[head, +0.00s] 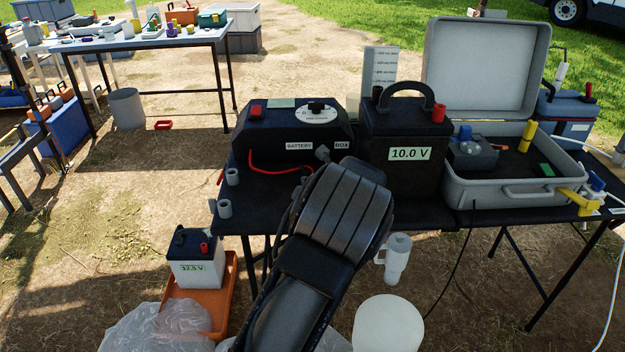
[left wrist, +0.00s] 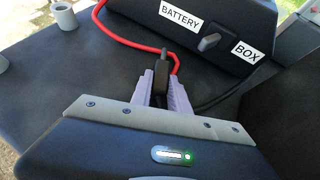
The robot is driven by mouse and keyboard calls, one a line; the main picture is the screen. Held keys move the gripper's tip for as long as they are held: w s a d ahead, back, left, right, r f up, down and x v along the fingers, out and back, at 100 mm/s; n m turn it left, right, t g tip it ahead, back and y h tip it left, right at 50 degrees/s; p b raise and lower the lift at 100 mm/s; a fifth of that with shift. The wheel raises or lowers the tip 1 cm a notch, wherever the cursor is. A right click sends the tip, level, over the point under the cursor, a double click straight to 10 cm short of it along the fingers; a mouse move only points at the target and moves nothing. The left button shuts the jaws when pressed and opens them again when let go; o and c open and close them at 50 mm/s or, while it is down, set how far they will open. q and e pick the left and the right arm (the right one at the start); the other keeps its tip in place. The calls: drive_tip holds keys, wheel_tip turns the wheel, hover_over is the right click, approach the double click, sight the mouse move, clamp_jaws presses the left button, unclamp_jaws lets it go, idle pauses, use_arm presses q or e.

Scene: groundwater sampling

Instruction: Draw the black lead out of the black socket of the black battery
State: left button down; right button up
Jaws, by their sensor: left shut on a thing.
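The black battery (head: 400,185) with a 10.0 V label stands upright on the dark table, right of the battery box. A red terminal (head: 438,113) and a small black terminal (head: 377,93) show on its top. My left gripper (left wrist: 162,92) is shut on a small black plug (left wrist: 161,74), low over the table in front of the battery box. A black cable (left wrist: 215,97) shows right of the fingers; its join to the plug is hidden. In the head view my left arm hides the fingers and plug. My right gripper is not in view.
The battery box (head: 290,130) has a red lead (head: 272,171) looping from its front, close behind the plug. An open grey case (head: 510,190) stands right of the battery. Grey cylinders (head: 225,208) sit at the table's left edge. A white battery (head: 197,262) stands below.

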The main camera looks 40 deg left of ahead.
use_arm(q)
drive_tip(key=shift+s+d+f+b, duration=0.1)
drive_tip(key=shift+s+f+b, duration=0.15)
drive_tip(key=shift+f, duration=0.3)
drive_tip(key=c, duration=1.2)
unclamp_jaws()
drive_tip(key=shift+w+f, duration=0.1)
drive_tip(key=shift+f, duration=0.05)
drive_tip(key=shift+o, duration=0.2)
drive_tip(key=shift+d, duration=0.1)
drive_tip(key=v, duration=0.5)
drive_tip(key=r+p+v, duration=0.1)
drive_tip(key=v, duration=0.2)
drive_tip(key=shift+w+r, duration=0.1)
drive_tip(key=shift+w, duration=0.3)
